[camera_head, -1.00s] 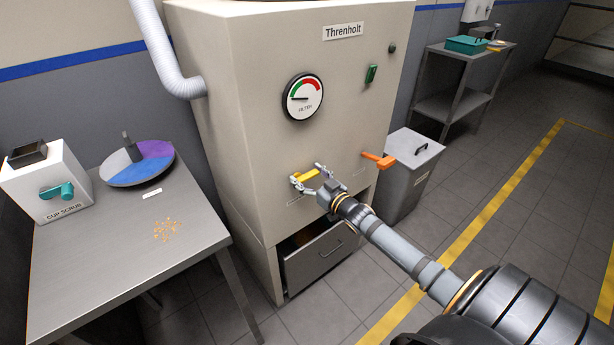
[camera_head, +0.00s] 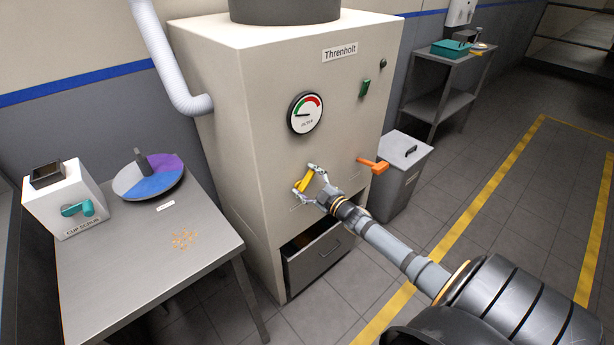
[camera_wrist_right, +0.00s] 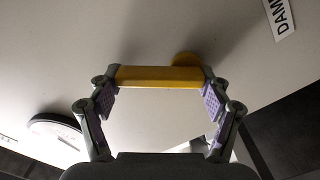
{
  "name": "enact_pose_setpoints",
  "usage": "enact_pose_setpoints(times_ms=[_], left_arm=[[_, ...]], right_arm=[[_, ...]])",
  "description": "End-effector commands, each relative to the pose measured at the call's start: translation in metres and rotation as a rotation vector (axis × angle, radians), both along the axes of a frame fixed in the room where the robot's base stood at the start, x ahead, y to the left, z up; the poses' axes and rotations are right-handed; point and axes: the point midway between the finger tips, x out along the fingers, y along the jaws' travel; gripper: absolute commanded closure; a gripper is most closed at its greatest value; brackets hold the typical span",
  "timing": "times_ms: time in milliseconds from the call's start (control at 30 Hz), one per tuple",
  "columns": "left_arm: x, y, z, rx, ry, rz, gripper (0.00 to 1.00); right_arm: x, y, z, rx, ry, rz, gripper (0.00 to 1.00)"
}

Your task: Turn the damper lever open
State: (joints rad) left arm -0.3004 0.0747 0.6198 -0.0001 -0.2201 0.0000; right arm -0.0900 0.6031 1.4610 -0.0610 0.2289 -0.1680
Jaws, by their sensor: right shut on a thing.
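The yellow damper lever (camera_head: 303,181) is on the front of the beige Threnholt cabinet (camera_head: 262,110), below the round gauge. In the head view it stands tilted, its upper end to the right. My right gripper (camera_head: 306,180) is shut on the lever, one finger at each end. The right wrist view shows the yellow lever (camera_wrist_right: 160,77) spanning between the two fingertips, with its round hub behind it and part of a "DAM" label (camera_wrist_right: 282,14) at the upper right. My left gripper is not in view.
An orange handle (camera_head: 372,165) sticks out right of the lever. Below is a partly open drawer (camera_head: 318,262). A grey bin (camera_head: 402,180) stands at the right. A steel table (camera_head: 150,270) with a cup scrub box (camera_head: 66,200) and a round dish (camera_head: 150,180) is at the left.

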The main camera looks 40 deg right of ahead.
Motion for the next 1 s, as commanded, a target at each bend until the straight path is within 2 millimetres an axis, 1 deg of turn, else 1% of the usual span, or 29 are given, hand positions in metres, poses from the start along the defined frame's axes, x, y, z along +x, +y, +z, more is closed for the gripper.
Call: enact_pose_setpoints(times_ms=[33, 200, 600, 800, 1000], left_arm=[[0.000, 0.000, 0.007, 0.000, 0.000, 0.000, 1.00], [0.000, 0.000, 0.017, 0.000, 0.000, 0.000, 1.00], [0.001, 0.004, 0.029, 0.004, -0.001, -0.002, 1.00], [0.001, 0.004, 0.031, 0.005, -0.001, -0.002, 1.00], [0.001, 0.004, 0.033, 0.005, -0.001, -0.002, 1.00]], right_arm=[[0.000, 0.001, 0.004, -0.040, -0.002, -0.001, 0.78], [-0.001, 0.006, 0.004, -0.201, -0.014, -0.001, 0.78], [-0.002, 0.015, 0.003, -0.539, -0.041, 0.000, 0.78], [-0.002, 0.018, 0.003, -0.655, -0.050, -0.001, 0.78], [-0.002, 0.020, 0.002, -0.725, -0.054, 0.000, 0.78]])
